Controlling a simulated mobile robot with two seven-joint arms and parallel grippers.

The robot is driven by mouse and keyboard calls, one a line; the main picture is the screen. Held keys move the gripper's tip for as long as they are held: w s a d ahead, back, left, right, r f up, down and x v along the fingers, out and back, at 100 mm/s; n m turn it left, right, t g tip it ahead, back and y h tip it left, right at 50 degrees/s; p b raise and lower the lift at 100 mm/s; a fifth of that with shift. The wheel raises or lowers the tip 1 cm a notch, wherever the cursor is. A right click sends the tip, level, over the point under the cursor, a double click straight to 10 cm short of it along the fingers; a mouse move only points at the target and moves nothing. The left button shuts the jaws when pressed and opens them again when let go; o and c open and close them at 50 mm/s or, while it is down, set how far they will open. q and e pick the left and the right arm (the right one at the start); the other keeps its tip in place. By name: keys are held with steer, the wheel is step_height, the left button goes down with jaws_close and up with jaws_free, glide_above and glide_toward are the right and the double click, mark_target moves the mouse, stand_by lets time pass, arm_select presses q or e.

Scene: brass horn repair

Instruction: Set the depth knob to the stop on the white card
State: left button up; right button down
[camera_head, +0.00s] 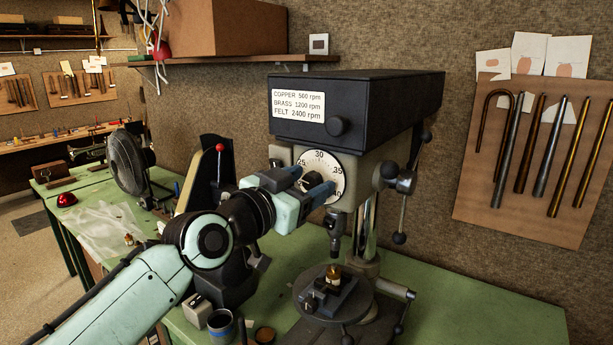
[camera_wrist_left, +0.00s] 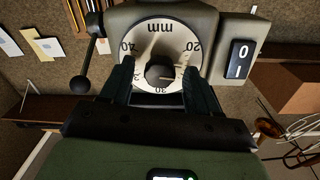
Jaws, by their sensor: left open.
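The depth dial (camera_head: 327,162) is a white round scale on the front of the drill press (camera_head: 350,110). In the left wrist view the dial (camera_wrist_left: 156,30) appears upside down, with mm, 20, 30 and 40 readable. The dark depth knob (camera_wrist_left: 160,73) is at its centre; its exact setting is too small to read. My left gripper (camera_head: 306,183) is in front of the dial. In the left wrist view its fingers (camera_wrist_left: 161,88) are open, one on each side of the knob; contact cannot be told. A white card (camera_head: 298,105) on the press head lists COPPER, BRASS and FELT rpm. My right gripper is not in view.
The chuck (camera_head: 335,235) hangs below the dial, above a round table (camera_head: 333,290) holding a small brass part. A lever with ball ends (camera_head: 402,184) stands to the right. A switch marked 0 (camera_wrist_left: 241,60) sits beside the dial. The green bench (camera_head: 480,310) is clear at right.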

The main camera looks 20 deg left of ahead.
arm_select(q)
steer(key=c, duration=1)
steer(key=shift+c, duration=0.2)
steer(key=shift+m, duration=0.3)
